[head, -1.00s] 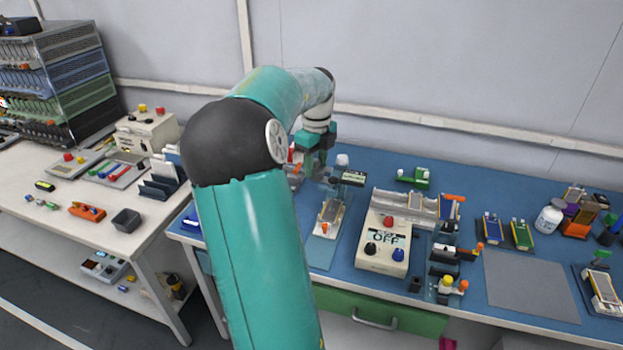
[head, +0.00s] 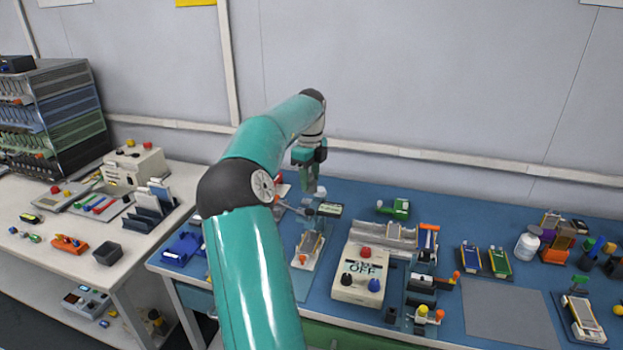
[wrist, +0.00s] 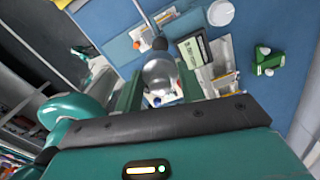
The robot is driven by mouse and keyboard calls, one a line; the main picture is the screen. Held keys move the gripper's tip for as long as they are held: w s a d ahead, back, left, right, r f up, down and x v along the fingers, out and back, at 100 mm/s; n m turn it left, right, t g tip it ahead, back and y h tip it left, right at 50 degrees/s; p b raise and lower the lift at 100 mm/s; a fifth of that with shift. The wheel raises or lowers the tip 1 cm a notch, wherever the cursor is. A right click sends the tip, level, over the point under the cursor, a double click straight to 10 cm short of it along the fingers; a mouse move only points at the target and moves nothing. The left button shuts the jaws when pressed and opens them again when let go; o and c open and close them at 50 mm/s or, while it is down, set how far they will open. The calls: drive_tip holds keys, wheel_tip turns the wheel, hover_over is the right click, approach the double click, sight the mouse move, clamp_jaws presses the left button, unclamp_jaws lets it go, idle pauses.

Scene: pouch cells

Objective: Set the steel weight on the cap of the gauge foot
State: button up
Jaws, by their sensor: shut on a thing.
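In the wrist view my gripper (wrist: 160,88) is shut on the shiny, rounded steel weight (wrist: 158,74), which sits between its two green fingers. In the head view my gripper (head: 308,184) is raised above the back left of the blue table; the weight is hard to make out there. The gauge's display (head: 329,209) stands just right of and below the gripper in the picture, over a pouch cell (head: 311,243) on a pale plate. The display also shows in the wrist view (wrist: 194,50), right of the weight. The cap of the gauge foot is not clearly distinguishable.
A white round piece (wrist: 221,12) lies near the gauge. A cream control box (head: 358,275) and a grey cradle (head: 388,237) stand to the right, with a green block (head: 394,208) behind. A grey mat (head: 508,312) is clear. My arm hides part of the table's left side.

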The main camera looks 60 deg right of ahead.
sight(310, 174)
drive_tip(key=shift+w+d+f, duration=0.1)
drive_tip(key=shift+w+f, duration=0.05)
drive_tip(key=shift+f, duration=2.75)
drive_tip(key=shift+f, duration=0.7)
drive_tip(key=o, duration=1.3)
wheel_tip(310, 174, up, 13)
drive_tip(key=shift+r, duration=0.4)
